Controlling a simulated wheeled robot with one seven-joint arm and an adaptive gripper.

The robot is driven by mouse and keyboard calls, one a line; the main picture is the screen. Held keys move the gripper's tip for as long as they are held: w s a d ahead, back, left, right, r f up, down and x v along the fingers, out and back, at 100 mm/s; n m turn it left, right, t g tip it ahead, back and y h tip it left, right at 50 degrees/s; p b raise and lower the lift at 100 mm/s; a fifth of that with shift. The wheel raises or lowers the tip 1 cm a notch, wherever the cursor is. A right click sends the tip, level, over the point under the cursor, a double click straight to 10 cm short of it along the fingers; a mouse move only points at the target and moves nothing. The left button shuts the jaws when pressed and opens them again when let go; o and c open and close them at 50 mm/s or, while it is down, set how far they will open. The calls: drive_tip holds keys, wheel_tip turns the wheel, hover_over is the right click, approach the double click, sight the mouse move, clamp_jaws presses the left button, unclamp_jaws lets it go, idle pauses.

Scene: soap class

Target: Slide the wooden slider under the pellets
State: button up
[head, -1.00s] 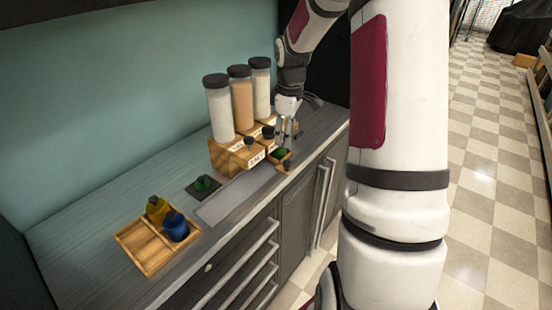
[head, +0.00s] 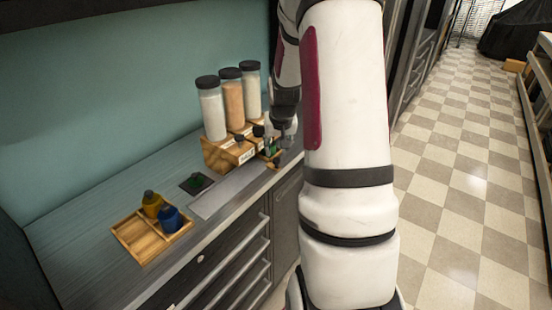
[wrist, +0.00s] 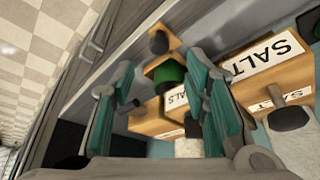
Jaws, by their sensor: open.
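A small wooden slider (wrist: 157,38) with a black knob sticks out at the front of the wooden dispenser stand; it also shows in the head view (head: 275,159). A green piece (wrist: 168,76) sits on wood beside the slider, between my fingers in the picture. My gripper (wrist: 163,85) is open, with its fingers on either side of the green piece; I cannot tell if they touch it. In the head view my gripper (head: 272,146) is at the right end of the stand. The pellets cannot be identified; one label, ending in "ALS", is partly hidden by a finger.
Three tall jars (head: 232,97) with dark lids stand on the dispenser stand (head: 217,153). A SALT label (wrist: 266,55) faces forward. A dark square pad (head: 196,184) with a green piece and a grey plate (head: 220,194) lie in front. A wooden tray (head: 139,243) holds yellow and blue bottles.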

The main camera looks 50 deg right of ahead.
sight(277, 160)
drive_tip(key=x, duration=0.8)
drive_tip(key=shift+d, duration=0.1)
clamp_jaws()
